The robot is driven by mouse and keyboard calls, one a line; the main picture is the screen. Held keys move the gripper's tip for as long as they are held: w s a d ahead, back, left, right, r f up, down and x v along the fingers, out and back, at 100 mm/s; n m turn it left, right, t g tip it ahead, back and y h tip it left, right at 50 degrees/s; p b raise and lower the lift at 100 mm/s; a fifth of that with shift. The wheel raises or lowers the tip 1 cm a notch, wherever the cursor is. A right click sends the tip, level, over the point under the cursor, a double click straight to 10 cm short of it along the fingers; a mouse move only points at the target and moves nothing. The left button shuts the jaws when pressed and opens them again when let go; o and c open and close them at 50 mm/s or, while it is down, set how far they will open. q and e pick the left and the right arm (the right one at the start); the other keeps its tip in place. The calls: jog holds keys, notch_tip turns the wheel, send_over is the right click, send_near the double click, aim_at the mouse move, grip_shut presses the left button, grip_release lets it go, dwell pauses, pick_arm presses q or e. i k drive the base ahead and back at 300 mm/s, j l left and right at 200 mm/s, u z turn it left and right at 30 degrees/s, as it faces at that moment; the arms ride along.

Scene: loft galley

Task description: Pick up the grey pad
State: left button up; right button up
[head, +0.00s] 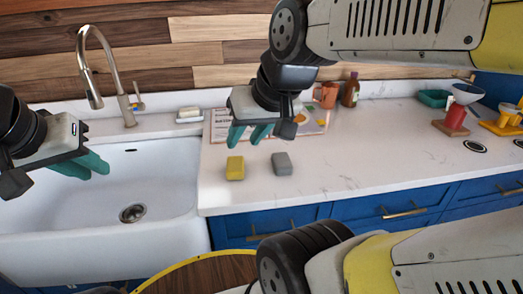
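The grey pad (282,164) lies flat on the white countertop near its front edge, right of a yellow sponge (235,168). My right gripper (250,138) reaches in from the upper right and hangs above and behind the pad and sponge. Its teal fingers are spread with a gap between them, and nothing shows in them. My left gripper (87,166) is over the sink at the left, away from the pad. Its teal fingers overlap in this view, so their opening is unclear. I see nothing held in it.
A white sink (40,235) with a tall faucet (100,70) fills the left. Behind my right gripper are a printed board (218,124), an orange mug (326,95) and a brown bottle (351,90). A red-based item (455,118) stands far right. The counter right of the pad is clear.

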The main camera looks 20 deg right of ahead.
aim_at(282, 165)
jog(key=u, duration=4)
jog(key=z, duration=5.05)
jog(key=l+u, duration=0.1)
jog(key=l, duration=0.6)
